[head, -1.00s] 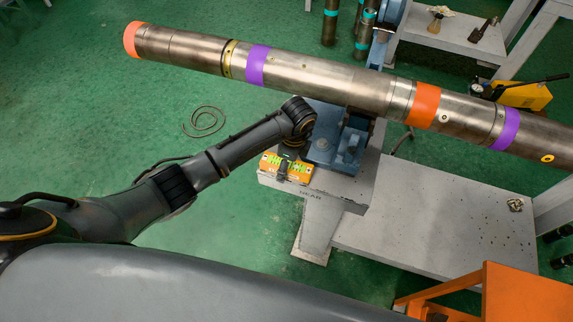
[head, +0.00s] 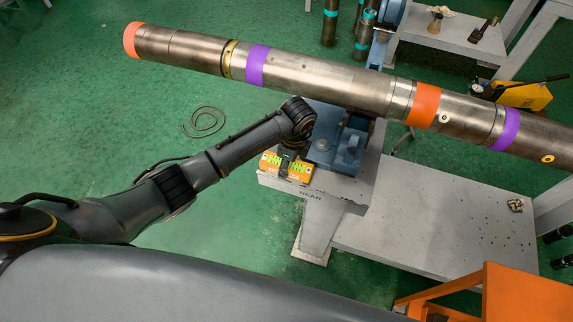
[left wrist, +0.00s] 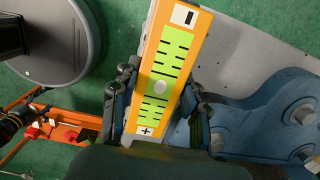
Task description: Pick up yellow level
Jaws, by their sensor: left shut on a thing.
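The yellow level (head: 287,167) is an orange-yellow bar with a green marked face. In the head view it is at the left end of the grey bench top, beside the blue vise (head: 335,146). My left gripper (head: 287,160) reaches down over its middle. In the left wrist view the level (left wrist: 168,68) stands lengthwise between the two fingers of my left gripper (left wrist: 165,105), which is shut on it. I cannot tell whether the level still touches the bench. My right gripper is not in view.
A long steel pipe (head: 310,75) with orange and purple bands lies across the vise, just beyond my left gripper. The grey bench (head: 440,220) extends to the right. An orange frame (head: 525,290) stands at the lower right. Green floor (head: 90,110) is open at left.

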